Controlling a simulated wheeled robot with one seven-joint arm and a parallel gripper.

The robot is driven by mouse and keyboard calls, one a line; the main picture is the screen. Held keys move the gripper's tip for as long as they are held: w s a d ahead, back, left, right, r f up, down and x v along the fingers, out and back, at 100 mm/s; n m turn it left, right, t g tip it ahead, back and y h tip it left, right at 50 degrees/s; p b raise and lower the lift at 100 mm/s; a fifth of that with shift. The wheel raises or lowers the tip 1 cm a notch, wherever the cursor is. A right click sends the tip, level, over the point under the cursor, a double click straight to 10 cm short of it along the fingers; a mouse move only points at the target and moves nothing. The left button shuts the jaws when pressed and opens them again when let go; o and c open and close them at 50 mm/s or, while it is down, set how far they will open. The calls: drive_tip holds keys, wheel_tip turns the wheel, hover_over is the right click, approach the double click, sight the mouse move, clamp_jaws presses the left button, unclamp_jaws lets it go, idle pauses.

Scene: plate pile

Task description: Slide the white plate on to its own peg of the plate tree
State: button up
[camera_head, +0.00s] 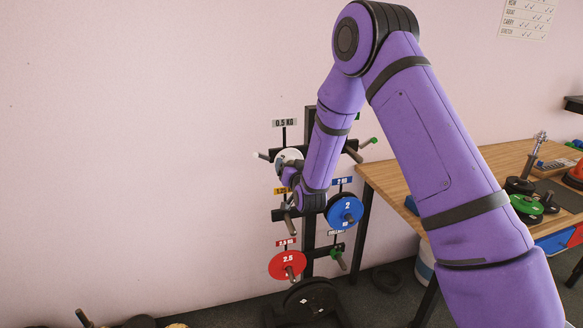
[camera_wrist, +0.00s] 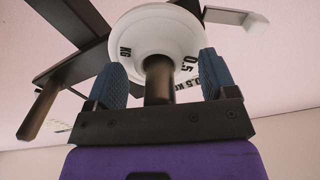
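The small white plate (camera_wrist: 150,30), marked 0.5 KG, sits on a dark peg (camera_wrist: 158,80) of the plate tree in the wrist view. The peg sticks out of its middle towards my wrist. In the head view the white plate (camera_head: 284,154) is at the upper left of the plate tree (camera_head: 308,232), under the 0.5 KG sign (camera_head: 285,123), partly hidden by my gripper. My gripper (camera_wrist: 161,65) is open, its two blue fingers apart on either side of the peg, in front of the plate. Nothing shows gripped between them.
Lower on the tree hang a blue plate (camera_head: 344,211) and a red plate (camera_head: 287,265). Bare peg ends stick out nearby. A wooden table (camera_head: 400,180) with several weights stands on the right. Black plates (camera_head: 308,300) are near the floor. The wall at left is clear.

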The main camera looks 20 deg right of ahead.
drive_tip(key=shift+f, duration=0.1)
drive_tip(key=s, duration=1)
drive_tip(key=shift+s, duration=0.4)
